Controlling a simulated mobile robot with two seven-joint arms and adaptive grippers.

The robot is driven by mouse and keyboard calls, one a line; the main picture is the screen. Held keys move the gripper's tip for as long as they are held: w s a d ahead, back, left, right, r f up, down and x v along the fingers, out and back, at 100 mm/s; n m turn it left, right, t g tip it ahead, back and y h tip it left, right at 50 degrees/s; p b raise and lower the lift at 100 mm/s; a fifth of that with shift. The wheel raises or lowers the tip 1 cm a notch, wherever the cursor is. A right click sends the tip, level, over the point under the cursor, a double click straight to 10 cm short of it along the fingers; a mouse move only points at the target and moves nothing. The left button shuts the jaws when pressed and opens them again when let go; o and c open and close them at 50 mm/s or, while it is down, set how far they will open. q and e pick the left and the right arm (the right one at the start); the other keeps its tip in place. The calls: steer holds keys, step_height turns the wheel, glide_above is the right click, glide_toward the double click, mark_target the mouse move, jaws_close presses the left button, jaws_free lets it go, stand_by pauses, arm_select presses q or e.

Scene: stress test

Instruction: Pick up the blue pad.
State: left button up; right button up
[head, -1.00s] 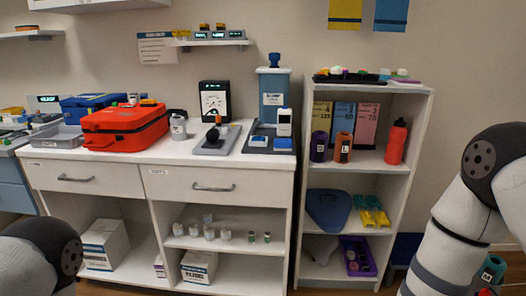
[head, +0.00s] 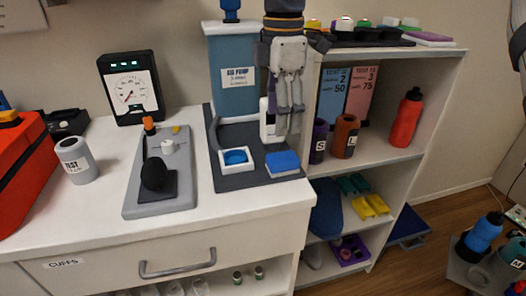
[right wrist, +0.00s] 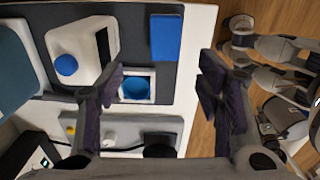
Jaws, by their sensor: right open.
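The blue pad (head: 283,162) is a small flat blue block on the right side of a dark grey mat (head: 240,183) on the white counter. It also shows in the right wrist view (right wrist: 166,37), at the top centre. My right gripper (head: 289,118) hangs fingers-down above the back of the mat, behind the pad in the picture. In the right wrist view, its two fingers (right wrist: 160,82) are spread and nothing is between them. The pad lies apart from the fingers. My left gripper is not in view.
A white tray with a blue round piece (head: 236,158) sits left of the pad. A white device (head: 268,120) and the blue pump box (head: 230,85) stand behind. A grey board with a black knob (head: 160,180) lies further left. A shelf unit (head: 400,150) stands to the right.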

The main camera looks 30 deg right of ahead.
mark_target(283, 157)
steer(key=f, duration=0.6)
steer(key=s+f, duration=0.1)
steer(key=f, duration=0.2)
steer(key=shift+d+f, duration=0.25)
steer(key=shift+d, duration=0.1)
steer(key=shift+f, duration=0.5)
steer(key=shift+w, duration=0.1)
steer(key=c, duration=1.1)
